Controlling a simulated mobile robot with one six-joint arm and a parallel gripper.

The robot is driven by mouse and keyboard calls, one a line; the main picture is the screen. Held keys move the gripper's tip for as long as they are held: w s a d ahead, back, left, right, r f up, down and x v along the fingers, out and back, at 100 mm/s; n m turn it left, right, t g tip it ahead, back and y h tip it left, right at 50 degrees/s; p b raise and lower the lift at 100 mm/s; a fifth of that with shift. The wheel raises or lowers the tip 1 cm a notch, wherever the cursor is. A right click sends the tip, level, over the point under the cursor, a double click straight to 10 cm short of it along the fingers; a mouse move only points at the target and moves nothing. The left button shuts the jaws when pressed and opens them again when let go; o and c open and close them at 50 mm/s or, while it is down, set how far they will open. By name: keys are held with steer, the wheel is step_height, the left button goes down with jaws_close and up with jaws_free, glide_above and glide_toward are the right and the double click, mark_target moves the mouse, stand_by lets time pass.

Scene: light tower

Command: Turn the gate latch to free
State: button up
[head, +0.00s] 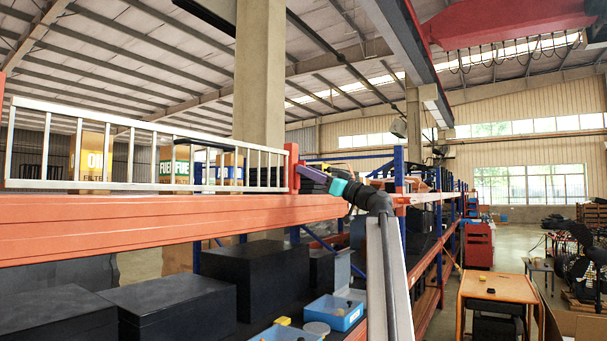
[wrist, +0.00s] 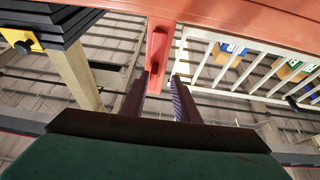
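The white barred gate (head: 150,150) stands along the orange shelf beam in the head view, and its bars (wrist: 225,75) also show in the wrist view. A red post (head: 292,168) stands at the gate's right end. My gripper (head: 305,172) is by the post. In the wrist view the two purple fingers of my gripper (wrist: 161,77) are apart, with nothing held between them. Contact with the latch cannot be told.
The orange beam (head: 150,222) runs below the gate. Boxes (head: 175,167) stand behind the bars. Black cases (head: 180,300) and blue bins (head: 333,312) sit on the shelf below. A wooden table (head: 497,288) stands at the right.

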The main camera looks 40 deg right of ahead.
steer(key=shift+s, duration=0.1)
steer(key=b+v, duration=0.4)
steer(key=v, duration=0.9)
steer(key=shift+s+f+b, duration=0.2)
steer(key=shift+s+b, duration=0.1)
stand_by(0.3)
